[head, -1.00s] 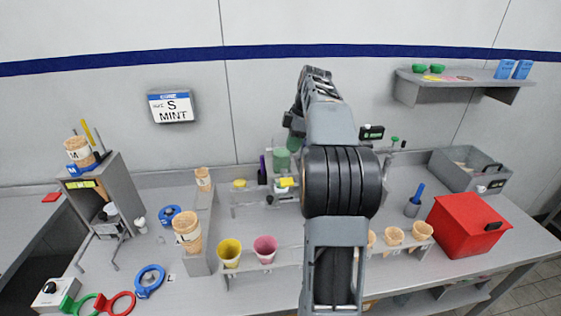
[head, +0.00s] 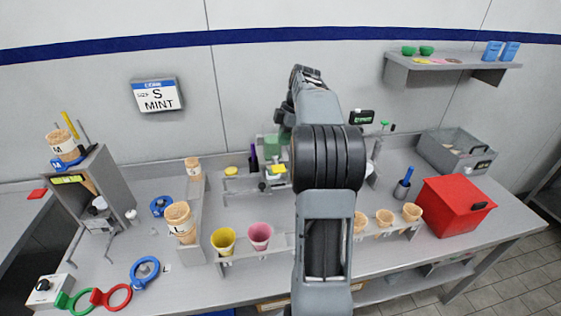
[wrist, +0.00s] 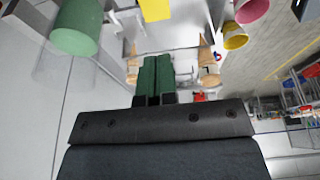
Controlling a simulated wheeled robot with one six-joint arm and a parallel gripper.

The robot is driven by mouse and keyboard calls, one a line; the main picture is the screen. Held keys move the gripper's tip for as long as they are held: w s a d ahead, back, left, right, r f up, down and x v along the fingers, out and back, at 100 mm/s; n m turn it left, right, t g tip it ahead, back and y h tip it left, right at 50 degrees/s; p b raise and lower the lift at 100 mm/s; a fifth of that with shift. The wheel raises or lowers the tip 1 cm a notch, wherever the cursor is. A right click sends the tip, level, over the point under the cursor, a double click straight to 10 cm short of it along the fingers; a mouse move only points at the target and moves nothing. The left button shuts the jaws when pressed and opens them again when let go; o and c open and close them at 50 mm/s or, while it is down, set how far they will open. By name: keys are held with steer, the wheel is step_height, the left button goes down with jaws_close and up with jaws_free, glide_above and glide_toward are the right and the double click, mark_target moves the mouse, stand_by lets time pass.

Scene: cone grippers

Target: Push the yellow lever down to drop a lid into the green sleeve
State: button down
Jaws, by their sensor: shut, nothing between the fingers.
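The yellow lever (head: 279,169) shows as a small yellow block on the grey fixture at mid-bench, just left of my arm. What looks like the same yellow block (wrist: 155,8) is at the top of the wrist view. The green sleeve (head: 271,147) stands behind it, partly hidden by my arm; it appears as a green cylinder (wrist: 77,27) at upper left in the wrist view. My gripper (wrist: 154,62) is shut and empty, its green fingers side by side. It appears apart from both lever and sleeve. My arm hides the fingertips in the head view.
A yellow cup (head: 223,241) and a pink cup (head: 260,236) sit in the front rack, with cones (head: 384,218) to the right. A purple bottle-like thing (head: 253,158) is close left of the sleeve. A red box (head: 456,205) stands at right. The wall is close behind.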

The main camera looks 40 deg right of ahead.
mark_target(278, 168)
steer(key=x, duration=0.3)
steer(key=p+x, duration=0.1)
steer(key=x, duration=0.4)
steer(key=shift+s+d+f, duration=0.2)
steer(key=shift+d+f, duration=0.1)
steer(key=shift+f, duration=0.2)
steer(key=shift+f, duration=0.1)
